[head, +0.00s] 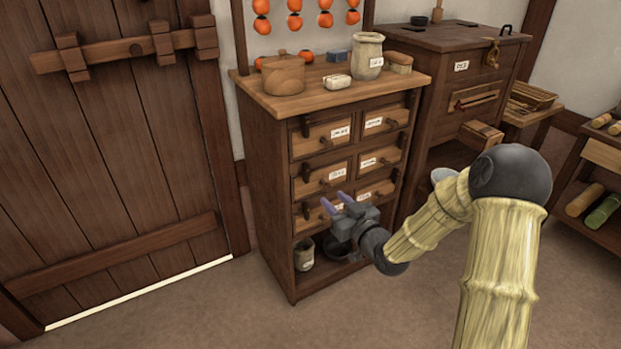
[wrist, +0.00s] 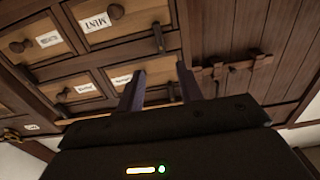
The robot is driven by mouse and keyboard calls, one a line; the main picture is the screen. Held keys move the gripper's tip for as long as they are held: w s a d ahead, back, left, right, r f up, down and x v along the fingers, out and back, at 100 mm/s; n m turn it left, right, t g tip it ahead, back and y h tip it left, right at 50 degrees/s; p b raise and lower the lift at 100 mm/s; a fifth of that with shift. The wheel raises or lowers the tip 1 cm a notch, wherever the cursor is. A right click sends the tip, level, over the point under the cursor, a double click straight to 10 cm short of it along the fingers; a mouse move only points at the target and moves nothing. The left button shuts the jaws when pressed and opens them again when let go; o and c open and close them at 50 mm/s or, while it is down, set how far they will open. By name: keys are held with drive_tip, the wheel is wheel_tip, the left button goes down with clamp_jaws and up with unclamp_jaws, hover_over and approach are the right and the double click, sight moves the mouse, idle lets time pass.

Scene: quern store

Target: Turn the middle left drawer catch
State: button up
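The wooden drawer cabinet (head: 270,160) has two columns of labelled drawers. The middle left drawer (head: 312,185) is closed, and its dark catch (head: 306,173) is upright at the drawer's left edge. In the wrist view, which is upside down, this catch (wrist: 158,40) appears beyond the fingers, beside the drawer with the MINT label (wrist: 97,22). My gripper (head: 335,201) is open and empty in front of the lower drawers, its purple fingers pointing toward the cabinet. In the wrist view my gripper (wrist: 160,70) has a clear gap between its fingertips, apart from the catch.
Similar catches sit by the top left drawer (head: 306,127) and the bottom left drawer (head: 306,210). Round knobs (head: 326,183) stick out from the drawer fronts. A pot (head: 305,254) stands on the open shelf below. A plank door (head: 110,150) is at left; floor in front is clear.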

sight(308, 174)
drive_tip(key=b+x, duration=0.2)
drive_tip(key=x, duration=1.1)
drive_tip(key=shift+c, duration=0.5)
clamp_jaws()
